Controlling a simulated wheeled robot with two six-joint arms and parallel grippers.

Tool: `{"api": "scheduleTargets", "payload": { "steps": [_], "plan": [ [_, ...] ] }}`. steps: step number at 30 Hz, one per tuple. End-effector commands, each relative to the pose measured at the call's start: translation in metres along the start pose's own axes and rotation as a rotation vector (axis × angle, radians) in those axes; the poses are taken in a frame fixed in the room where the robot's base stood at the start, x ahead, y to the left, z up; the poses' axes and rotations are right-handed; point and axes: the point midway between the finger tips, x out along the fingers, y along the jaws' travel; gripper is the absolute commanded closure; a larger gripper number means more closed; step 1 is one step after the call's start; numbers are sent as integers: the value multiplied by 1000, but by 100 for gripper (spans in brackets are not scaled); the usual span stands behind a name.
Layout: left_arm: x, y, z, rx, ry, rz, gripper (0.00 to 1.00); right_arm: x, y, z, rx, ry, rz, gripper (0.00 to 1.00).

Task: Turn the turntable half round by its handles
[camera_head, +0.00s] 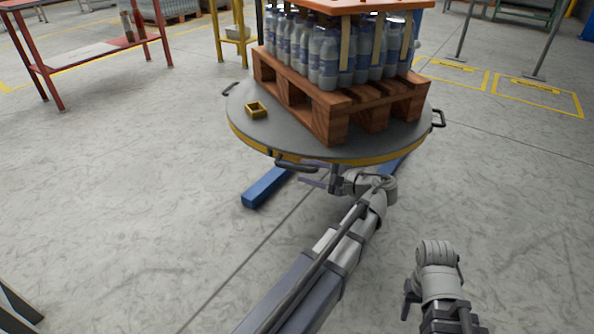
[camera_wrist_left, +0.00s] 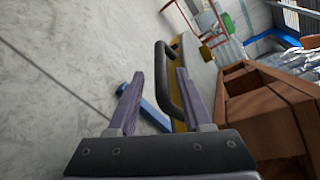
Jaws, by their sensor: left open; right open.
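The turntable (camera_head: 330,145) is a round grey disc with a yellow rim. It carries a wooden pallet (camera_head: 345,97) of bottles. Dark bar handles stick out from its rim: a near one (camera_head: 297,163), a right one (camera_head: 439,119) and a far left one (camera_head: 230,88). My left gripper (camera_head: 312,174) is open at the near handle, just below the rim. In the left wrist view the handle (camera_wrist_left: 170,85) shows between the open fingers (camera_wrist_left: 158,100), nearer the right finger; I cannot tell whether they touch. My right gripper (camera_head: 437,312) is open and empty at bottom right, away from the turntable.
Blue legs (camera_head: 266,187) reach out along the floor under the turntable. A red table (camera_head: 95,55) stands at far left and a yellow stand (camera_head: 235,36) behind the turntable. Yellow floor markings (camera_head: 537,92) lie at right.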

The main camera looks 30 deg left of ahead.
Motion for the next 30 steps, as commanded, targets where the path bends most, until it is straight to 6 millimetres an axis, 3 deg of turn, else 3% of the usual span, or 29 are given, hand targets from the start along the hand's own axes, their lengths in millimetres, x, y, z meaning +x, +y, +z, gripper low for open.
{"api": "scheduleTargets", "payload": {
  "steps": [3, 9, 20, 30],
  "plan": [
    [19, 2, 0, -1, -2, 1, 50, 5, -1, 0, 0, 0, 0, 48],
    [36, 1, 0, 1, -1, 1, 50, 8, -1, 0, 0, 0, 0, 48],
    [40, 0, 0, 1, 0, 0, 50, 8, -1, 0, 0, 0, 0, 48],
    [40, 0, 0, 1, 0, 0, 89, 8, -1, 0, 0, 0, 0, 48]
  ]
}}
